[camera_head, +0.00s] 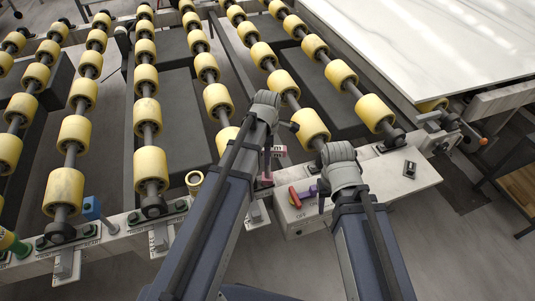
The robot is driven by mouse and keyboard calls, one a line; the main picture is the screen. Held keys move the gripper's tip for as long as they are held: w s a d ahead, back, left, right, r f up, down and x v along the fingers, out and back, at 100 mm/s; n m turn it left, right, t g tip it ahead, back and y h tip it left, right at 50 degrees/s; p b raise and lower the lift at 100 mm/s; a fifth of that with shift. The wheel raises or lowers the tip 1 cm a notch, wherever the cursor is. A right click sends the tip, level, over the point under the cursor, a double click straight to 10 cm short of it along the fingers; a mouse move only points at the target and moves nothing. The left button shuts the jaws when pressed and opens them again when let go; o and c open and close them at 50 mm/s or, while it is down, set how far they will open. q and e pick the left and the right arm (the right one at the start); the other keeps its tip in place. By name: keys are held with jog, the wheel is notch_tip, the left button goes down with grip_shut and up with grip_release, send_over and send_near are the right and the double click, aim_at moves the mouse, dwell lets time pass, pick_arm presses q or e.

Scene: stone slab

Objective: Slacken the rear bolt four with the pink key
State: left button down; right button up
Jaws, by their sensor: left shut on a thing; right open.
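My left gripper (268,158) is shut on the pink key (279,151), which hangs over the right part of the front rail. The arm covers part of the key and whatever lies below it. My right gripper (323,196) is open and empty above a white box-like block (292,220). Dark bolts with small labels (90,230) sit along the front rail (120,240) at the roller ends. I cannot read which one is rear bolt four, and cannot tell whether the key touches a bolt.
A red key (294,197) and a purple piece (313,190) lie by the white block. Yellow rollers (150,165) fill the back; a stone slab (430,45) lies at right.

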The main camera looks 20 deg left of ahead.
pick_arm(q)
jog(key=n, duration=0.4)
jog(key=shift+r+p, duration=1.75)
jog(key=shift+r, duration=0.05)
notch_tip(320, 180, up, 5)
jog(key=p, duration=0.5)
